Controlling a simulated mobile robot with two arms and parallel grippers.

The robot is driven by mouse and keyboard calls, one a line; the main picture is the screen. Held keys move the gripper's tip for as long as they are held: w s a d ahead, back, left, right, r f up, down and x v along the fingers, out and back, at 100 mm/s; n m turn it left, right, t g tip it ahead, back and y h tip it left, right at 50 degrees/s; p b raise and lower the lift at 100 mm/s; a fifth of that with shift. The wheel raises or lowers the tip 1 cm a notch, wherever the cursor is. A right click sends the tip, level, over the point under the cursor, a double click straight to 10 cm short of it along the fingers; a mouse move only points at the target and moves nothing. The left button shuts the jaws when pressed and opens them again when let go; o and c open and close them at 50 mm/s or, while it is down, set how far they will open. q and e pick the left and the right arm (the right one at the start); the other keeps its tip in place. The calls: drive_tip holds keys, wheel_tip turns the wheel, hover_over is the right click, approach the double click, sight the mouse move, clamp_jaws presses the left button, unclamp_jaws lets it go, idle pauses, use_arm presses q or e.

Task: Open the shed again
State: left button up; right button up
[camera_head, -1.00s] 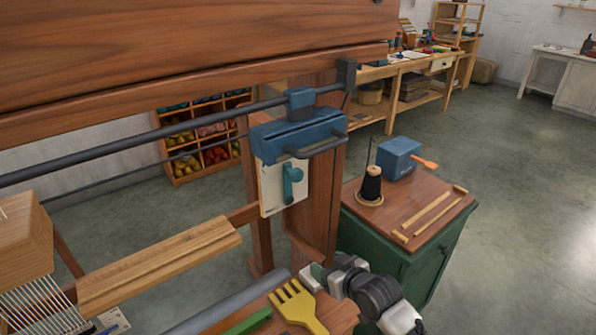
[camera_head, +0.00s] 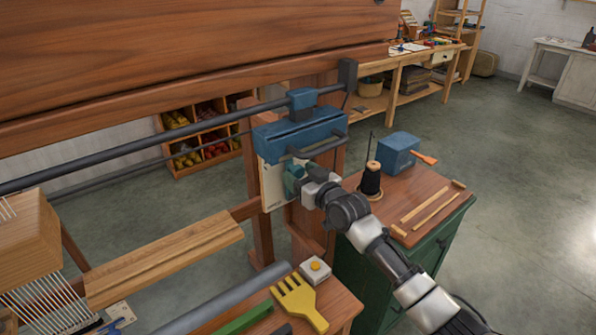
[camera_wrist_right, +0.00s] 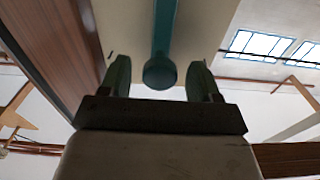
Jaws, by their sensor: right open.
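The teal lever (camera_wrist_right: 160,73) hangs on the pale plate (camera_head: 271,186) below the blue housing (camera_head: 300,136) on the loom's right post. My right gripper (camera_head: 303,184) is at the lever in the head view and covers part of it. In the right wrist view, its two green fingers (camera_wrist_right: 158,80) stand apart, one on each side of the lever's round end, with gaps showing on both sides. The gripper is open. My left gripper is not in view.
A wooden batten (camera_head: 165,258) and a reed (camera_head: 50,300) lie at left. A yellow comb (camera_head: 298,298) and a white box with a yellow button (camera_head: 315,270) sit on the bench below. A green cabinet (camera_head: 400,245) holding a black thread cone (camera_head: 371,182) stands at right.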

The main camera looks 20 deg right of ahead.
drive_tip(key=shift+w+a, duration=0.2)
drive_tip(key=shift+w, duration=0.4)
clamp_jaws()
drive_tip(key=shift+s+a+f+n+p, duration=0.1)
drive_tip(key=shift+s+a+n+p, duration=0.15)
drive_tip(key=shift+a+n, duration=0.4)
drive_tip(key=shift+s+a+n+p, duration=0.25)
drive_tip(key=shift+a+n, duration=0.2)
drive_tip(key=shift+n, duration=0.3)
drive_tip(key=shift+s+a+f+n, duration=0.2)
drive_tip(key=shift+a+f+n, duration=0.1)
drive_tip(key=shift+a+n, duration=0.4)
drive_tip(key=shift+s+a+f+n, duration=0.2)
drive_tip(key=shift+a+n, duration=0.25)
drive_tip(key=shift+n, duration=0.45)
drive_tip(key=shift+f, duration=0.1)
unclamp_jaws()
